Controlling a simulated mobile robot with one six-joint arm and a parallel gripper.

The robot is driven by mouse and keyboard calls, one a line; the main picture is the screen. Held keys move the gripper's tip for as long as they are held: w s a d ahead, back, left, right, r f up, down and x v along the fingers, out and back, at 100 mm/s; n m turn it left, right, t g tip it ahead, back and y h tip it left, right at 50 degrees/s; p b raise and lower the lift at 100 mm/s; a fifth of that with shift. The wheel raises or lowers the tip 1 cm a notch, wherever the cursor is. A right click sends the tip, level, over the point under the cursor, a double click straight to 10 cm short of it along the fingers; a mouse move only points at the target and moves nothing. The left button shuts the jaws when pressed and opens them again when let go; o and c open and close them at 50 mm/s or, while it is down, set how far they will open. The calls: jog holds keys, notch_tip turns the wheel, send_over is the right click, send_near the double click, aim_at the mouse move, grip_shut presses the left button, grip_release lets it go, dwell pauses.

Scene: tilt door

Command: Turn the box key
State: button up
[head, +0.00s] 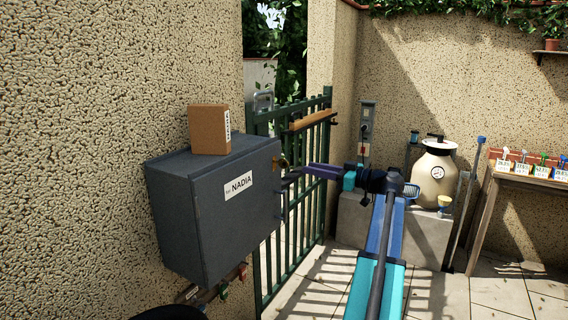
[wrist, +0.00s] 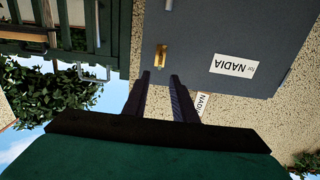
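The grey metal box (head: 215,230) with a white "for NADIA" label is mounted on the wall at left in the head view. The brass key (head: 281,162) is at the right side of its front face. In the wrist view the box front (wrist: 225,30) appears upside down, with the brass key (wrist: 161,56) upright in the picture. My gripper (wrist: 160,76) is open, its two dark fingers apart and empty, with the key just beyond and between the tips in the picture. In the head view my gripper (head: 289,174) is close to the key; contact cannot be told.
A cardboard parcel (head: 208,129) sits on top of the box. A green barred gate (head: 303,205) with a wooden bar (head: 312,120) stands behind. A beige tank (head: 436,172) and a workbench (head: 510,183) are at right. The paved floor between is clear.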

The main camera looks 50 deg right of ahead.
aim_at(283, 162)
jog(key=p+x, duration=0.2)
jog(key=x, duration=1)
grip_shut()
jog(key=shift+a, duration=0.2)
jog(key=shift+d, duration=0.15)
